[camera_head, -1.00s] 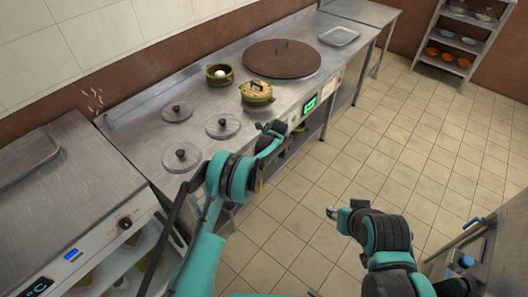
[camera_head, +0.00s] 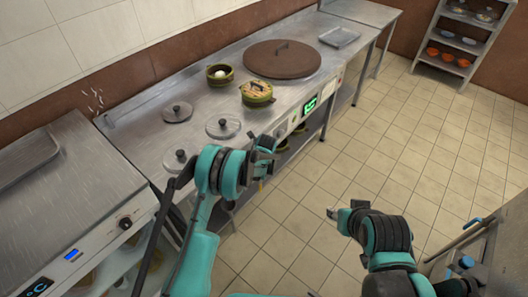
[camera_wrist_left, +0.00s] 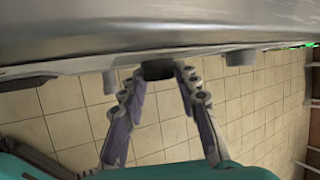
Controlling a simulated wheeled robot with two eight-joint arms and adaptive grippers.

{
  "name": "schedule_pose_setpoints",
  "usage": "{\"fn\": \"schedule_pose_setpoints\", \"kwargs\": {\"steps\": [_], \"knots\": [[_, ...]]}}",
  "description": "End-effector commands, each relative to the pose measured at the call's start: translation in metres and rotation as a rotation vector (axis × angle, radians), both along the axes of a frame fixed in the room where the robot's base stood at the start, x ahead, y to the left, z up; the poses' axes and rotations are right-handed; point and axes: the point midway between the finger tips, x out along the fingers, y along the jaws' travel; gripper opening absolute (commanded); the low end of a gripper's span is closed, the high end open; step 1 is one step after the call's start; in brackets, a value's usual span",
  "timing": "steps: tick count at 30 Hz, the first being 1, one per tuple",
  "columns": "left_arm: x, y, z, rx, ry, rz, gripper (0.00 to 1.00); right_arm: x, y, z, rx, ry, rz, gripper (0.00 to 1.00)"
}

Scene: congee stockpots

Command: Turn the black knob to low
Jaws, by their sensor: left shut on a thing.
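The black knob (camera_wrist_left: 158,70) sits on the underside edge of the steel counter front in the left wrist view. My left gripper (camera_wrist_left: 158,84) has its two fingertips on either side of it and is shut on it. In the head view my left gripper (camera_head: 264,156) is at the counter's front panel, and the knob it holds is hidden or too small to make out. The knob's pointer setting cannot be read. My right gripper (camera_head: 332,212) hangs over the tiled floor, away from the counter; its finger opening is too small to tell.
The steel counter (camera_head: 150,140) carries several lids, a green pot with food (camera_head: 257,93), a pot with an egg (camera_head: 219,75) and a large brown lid (camera_head: 283,58). A green display (camera_head: 310,105) is on its front. Other knobs (camera_wrist_left: 240,58) flank the held one.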

Motion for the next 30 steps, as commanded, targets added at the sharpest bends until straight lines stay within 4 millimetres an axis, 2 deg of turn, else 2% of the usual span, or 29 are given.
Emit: {"fn": "schedule_pose_setpoints", "kwargs": {"steps": [15, 30], "knots": [[-0.0039, 0.0034, -0.0034, -0.170, -0.234, 0.001, 0.02, 0.0000, 0.0000, 0.0000, 0.000, 0.000, 0.000, 0.40], [-0.0040, 0.0034, -0.0039, -0.193, -0.263, 0.002, 0.02, 0.0001, 0.0000, -0.0001, 0.000, 0.000, 0.000, 0.40]]}}
